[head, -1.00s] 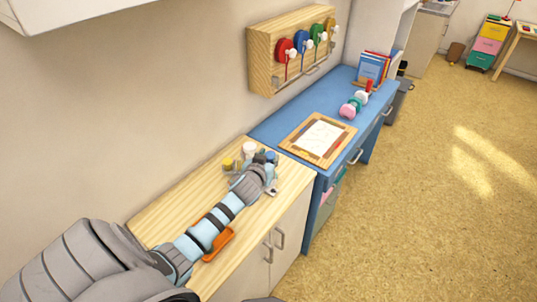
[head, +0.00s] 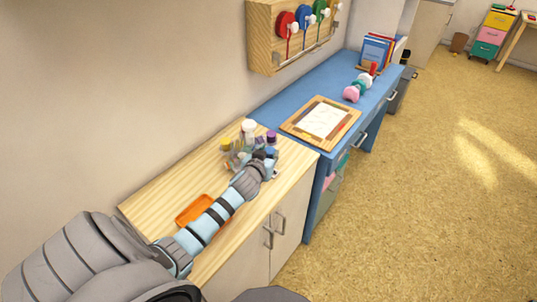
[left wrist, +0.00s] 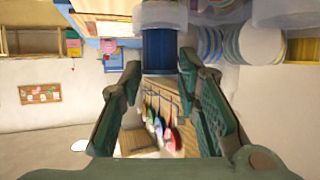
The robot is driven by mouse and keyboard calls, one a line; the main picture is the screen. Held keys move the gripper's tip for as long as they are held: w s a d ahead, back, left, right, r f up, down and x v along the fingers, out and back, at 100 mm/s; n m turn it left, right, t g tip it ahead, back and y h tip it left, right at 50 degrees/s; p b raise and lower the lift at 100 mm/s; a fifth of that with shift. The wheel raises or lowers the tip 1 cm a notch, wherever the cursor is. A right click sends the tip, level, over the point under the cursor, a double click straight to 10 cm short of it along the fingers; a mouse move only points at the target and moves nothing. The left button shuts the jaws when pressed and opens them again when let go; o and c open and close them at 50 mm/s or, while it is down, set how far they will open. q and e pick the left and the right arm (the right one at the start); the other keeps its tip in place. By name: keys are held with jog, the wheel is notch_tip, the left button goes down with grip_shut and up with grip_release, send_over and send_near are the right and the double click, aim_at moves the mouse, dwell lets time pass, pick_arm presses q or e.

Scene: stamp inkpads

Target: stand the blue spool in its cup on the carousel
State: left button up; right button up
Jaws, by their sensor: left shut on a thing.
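The blue spool (left wrist: 158,52) is between the fingertips of my left gripper (left wrist: 160,66) in the left wrist view, and the gripper is shut on it. A clear, cup-like shape (left wrist: 160,14) lies beyond the spool's far end; I cannot tell whether the spool is inside it. In the head view my left gripper (head: 262,165) is at the carousel (head: 236,163), on its near right side, and hides part of it. A blue top (head: 270,153) shows just beyond the gripper. My right gripper is out of view.
White (head: 248,125), yellow (head: 226,144) and purple (head: 271,137) tops stand around the carousel. An orange tray (head: 192,212) lies on the wooden counter (head: 160,190), partly behind my left arm. A blue desk with a framed paper (head: 321,119) adjoins the counter.

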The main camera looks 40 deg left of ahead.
pick_arm(q)
jog(key=o, duration=1)
notch_tip(320, 180, up, 8)
jog(key=p, duration=0.8)
